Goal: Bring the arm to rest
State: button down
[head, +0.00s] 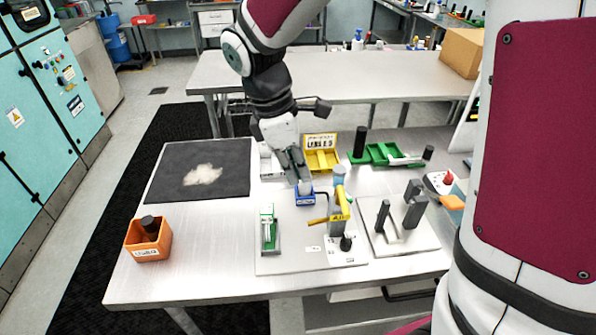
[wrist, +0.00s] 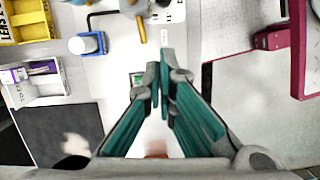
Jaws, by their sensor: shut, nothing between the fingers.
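My gripper (head: 303,179) hangs from my arm above the steel table (head: 200,280), just behind a small blue bin (head: 306,200) in the head view. Its fingers are together with nothing between them. The wrist view also shows the closed fingertips (wrist: 161,75), with the blue bin (wrist: 89,45) to their upper left and apart from them. A pale round-topped thing stands in that bin. My arm comes down from the top of the head view, bent at the elbow.
A pale board carries a green-and-white module (head: 268,232) and a yellow-handled device (head: 341,206). A grey fixture (head: 412,214) stands right. Yellow bin (head: 321,159) and green tray (head: 379,154) are behind. An orange bin (head: 148,250) sits front left, near a dark mat (head: 165,180).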

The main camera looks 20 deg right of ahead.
jog(key=s+d+r+m+t+y, duration=0.1)
jog(key=s+d+r+m+t, duration=0.1)
jog(key=s+r+m, duration=0.4)
jog(key=s+d+r+m+t+y, duration=0.1)
jog(key=s+d+r+m+t, duration=0.1)
jog(key=s+r+m+t, duration=0.2)
jog(key=shift+s+d+r+m+y, duration=0.35)
jog(key=shift+s+r+m, duration=0.75)
jog(key=shift+s+m, duration=1.35)
